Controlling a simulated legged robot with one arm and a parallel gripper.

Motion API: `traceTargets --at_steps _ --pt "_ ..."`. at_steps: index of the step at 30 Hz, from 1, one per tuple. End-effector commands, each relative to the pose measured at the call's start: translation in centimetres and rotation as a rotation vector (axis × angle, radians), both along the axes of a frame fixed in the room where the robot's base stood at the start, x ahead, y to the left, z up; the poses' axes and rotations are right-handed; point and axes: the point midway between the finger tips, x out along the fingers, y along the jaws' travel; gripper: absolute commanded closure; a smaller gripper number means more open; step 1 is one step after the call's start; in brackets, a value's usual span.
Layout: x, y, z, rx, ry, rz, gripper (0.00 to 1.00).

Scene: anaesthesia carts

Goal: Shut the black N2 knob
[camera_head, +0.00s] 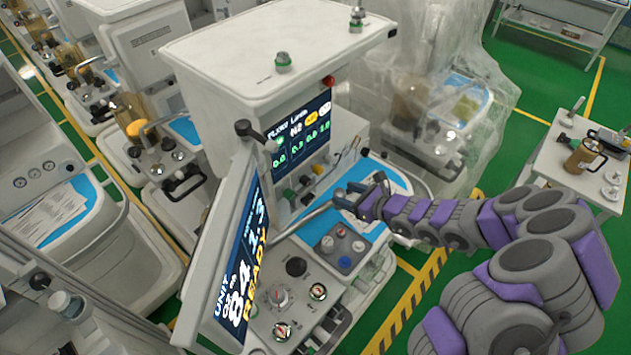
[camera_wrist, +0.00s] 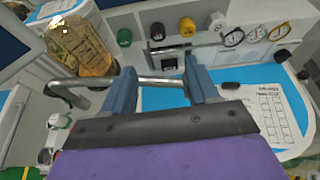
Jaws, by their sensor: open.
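The black knob (camera_wrist: 157,31) sits in a row on the cart's front panel, between a green knob (camera_wrist: 124,37) and a yellow knob (camera_wrist: 187,27). In the head view the black knob (camera_head: 305,180) is small, below the cart's screen. My gripper (camera_wrist: 160,72) is open, its two fingers spread, with nothing held. It is in front of the panel, apart from the knob, which shows above the gap between the fingers. In the head view my gripper (camera_head: 350,197) is over the blue work surface, right of the knobs. The knob's marking is too small to read.
A metal bar (camera_wrist: 155,81) crosses the view by the fingers; contact is unclear. A grey knob (camera_wrist: 217,22) and gauges (camera_wrist: 257,34) continue the row. A tilted monitor (camera_head: 235,240) stands left of the bar. A paper sheet (camera_wrist: 268,108) lies on the work surface.

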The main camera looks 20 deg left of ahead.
Motion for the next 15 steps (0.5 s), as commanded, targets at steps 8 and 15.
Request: traceTargets --at_steps 8,15 --pt "1.5 3.4 -1.7 0.000 0.001 0.004 0.41" --pt "3.1 6.1 -3.1 0.008 -0.001 0.003 0.41"
